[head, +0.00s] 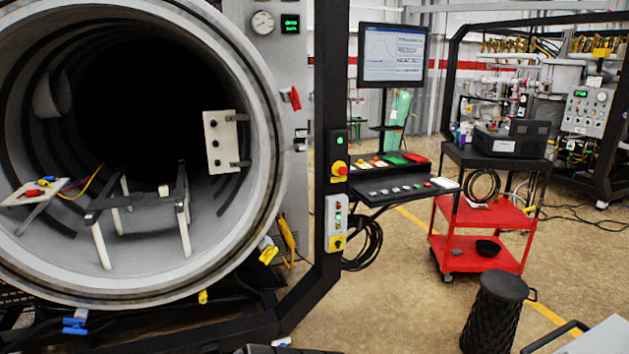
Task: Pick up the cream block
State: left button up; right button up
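A cream slab (222,142) with dark round holes stands upright inside the right part of the round furnace chamber (262,190). A pale cream board (35,191) with red and yellow fittings and wires sits at the chamber's left side. Between them is a dark rack (130,200) on cream legs. A small whitish piece (445,183) lies at the right end of the control console; it is too small to identify. Neither of my grippers is in view.
A black frame post (330,130) with switch boxes stands right of the chamber. Beyond it are a console (395,187), a monitor (392,54) and a red cart (483,232). A black ribbed bin (495,315) stands on the floor at the lower right. Open floor lies between post and bin.

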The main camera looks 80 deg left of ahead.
aim_at(164, 191)
jog(key=j+u, duration=0.1)
jog(key=u, duration=3.45)
jog(key=i+l, duration=0.15)
jog(key=i, duration=0.3)
jog(key=i+l+z, duration=0.1)
jog(key=i, duration=0.35)
jog(key=i+l, duration=0.15)
jog(key=i, duration=0.3)
